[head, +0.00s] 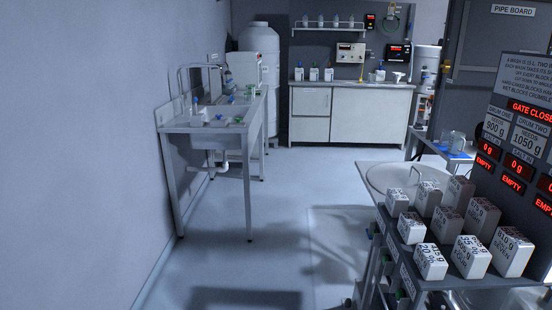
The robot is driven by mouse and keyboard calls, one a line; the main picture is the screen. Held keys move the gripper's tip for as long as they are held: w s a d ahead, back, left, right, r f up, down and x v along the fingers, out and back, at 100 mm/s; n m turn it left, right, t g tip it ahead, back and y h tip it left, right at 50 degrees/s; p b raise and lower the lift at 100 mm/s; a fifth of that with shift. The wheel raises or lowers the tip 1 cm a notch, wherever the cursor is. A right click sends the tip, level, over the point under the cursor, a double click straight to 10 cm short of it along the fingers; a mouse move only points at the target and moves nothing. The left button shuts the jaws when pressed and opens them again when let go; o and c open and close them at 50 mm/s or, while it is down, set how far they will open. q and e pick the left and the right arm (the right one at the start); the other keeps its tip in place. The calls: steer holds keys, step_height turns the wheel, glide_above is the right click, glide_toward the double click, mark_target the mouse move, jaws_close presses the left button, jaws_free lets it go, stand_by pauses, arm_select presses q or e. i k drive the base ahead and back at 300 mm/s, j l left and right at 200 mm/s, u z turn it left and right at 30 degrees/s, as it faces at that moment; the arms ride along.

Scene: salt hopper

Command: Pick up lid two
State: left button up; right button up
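A pale round lid-like disc (383,178) lies on top of the bench at the right, behind the weight blocks. I see no label on it, so I cannot tell whether it is lid two. A small arched handle shape stands near its middle, and the blocks hide its near right part. Neither of my grippers shows in the head view.
Several labelled grey blocks (430,262) crowd the bench's near end, below a board with red displays (529,112). A sink table (211,128) stands at the left wall and a white cabinet (350,115) at the back. The floor (270,235) between is clear.

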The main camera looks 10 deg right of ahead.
mark_target(406, 177)
steer(key=i+j+z, duration=0.15)
steer(key=i, duration=0.55)
steer(key=i+j+z, duration=0.1)
steer(key=i, duration=0.55)
steer(key=i+j+z, duration=0.15)
steer(key=i+z, duration=0.3)
steer(key=i+j+z, duration=0.2)
steer(key=z, duration=0.3)
steer(key=i+j+z, duration=0.3)
steer(key=z, duration=0.15)
steer(key=i+j+z, duration=0.2)
steer(key=j+z, duration=0.3)
steer(key=i+j+z, duration=0.1)
steer(key=j+z, duration=0.8)
steer(key=j, duration=0.15)
steer(key=j+z, duration=0.2)
steer(key=j, duration=0.2)
